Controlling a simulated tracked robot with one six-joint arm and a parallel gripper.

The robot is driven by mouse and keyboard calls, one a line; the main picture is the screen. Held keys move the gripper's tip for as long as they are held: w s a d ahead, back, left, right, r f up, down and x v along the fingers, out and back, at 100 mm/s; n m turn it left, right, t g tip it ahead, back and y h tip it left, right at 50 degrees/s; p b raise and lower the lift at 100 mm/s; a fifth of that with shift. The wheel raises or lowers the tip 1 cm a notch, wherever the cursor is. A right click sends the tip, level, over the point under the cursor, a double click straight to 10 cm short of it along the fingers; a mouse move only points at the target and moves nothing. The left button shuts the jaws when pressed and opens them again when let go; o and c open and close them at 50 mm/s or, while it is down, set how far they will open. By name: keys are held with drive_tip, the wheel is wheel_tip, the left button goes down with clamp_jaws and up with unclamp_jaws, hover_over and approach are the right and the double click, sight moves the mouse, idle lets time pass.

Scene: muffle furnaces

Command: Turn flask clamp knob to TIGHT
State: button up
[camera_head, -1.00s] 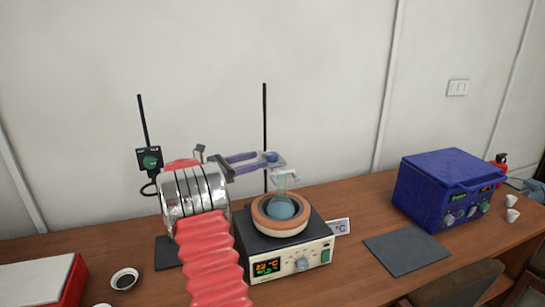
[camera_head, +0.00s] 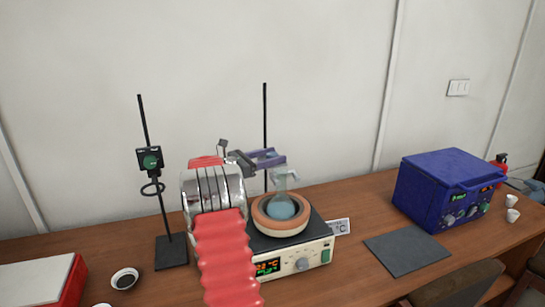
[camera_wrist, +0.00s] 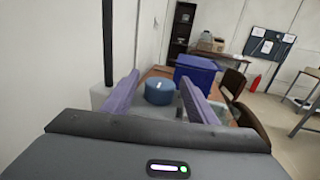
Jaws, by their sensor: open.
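The blue flask clamp knob (camera_wrist: 160,92) stands between the two purple fingers of my gripper (camera_wrist: 160,80) in the wrist view. The fingers are apart, one on each side of it, with a visible gap on both sides. A small white mark shows on the knob's top. In the head view my gripper (camera_head: 270,158) is at the clamp above the glass flask (camera_head: 283,184), and its fingers hide most of the knob. The flask sits in the round orange-brown heating mantle (camera_head: 281,225). Any TIGHT label is not readable.
A black stand rod (camera_head: 265,130) rises behind the flask; it also shows close to the left finger in the wrist view (camera_wrist: 107,45). A blue furnace (camera_head: 447,185) and a dark mat (camera_head: 407,250) are on the right.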

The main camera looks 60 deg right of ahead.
drive_tip(key=shift+c, duration=0.7)
drive_tip(key=c, duration=0.9)
drive_tip(key=shift+c, duration=0.2)
drive_tip(key=shift+o, duration=0.3)
drive_tip(key=shift+w+d+r+m+g+y, duration=0.1)
drive_tip(key=shift+r+m+g+y, duration=0.05)
drive_tip(key=shift+m+g+y, duration=0.9)
drive_tip(key=shift+d+r+m+g+y, duration=0.1)
drive_tip(key=shift+r+m+g+y, duration=0.05)
drive_tip(key=shift+m+g+y, duration=0.85)
drive_tip(key=shift+a+f+m+g+y, duration=0.1)
drive_tip(key=shift+a+m+g+y, duration=0.05)
drive_tip(key=shift+m+g+y, duration=0.3)
drive_tip(key=shift+c, duration=0.3)
drive_tip(key=o, duration=1.1)
drive_tip(key=shift+f, duration=0.15)
drive_tip(key=shift+a, duration=0.1)
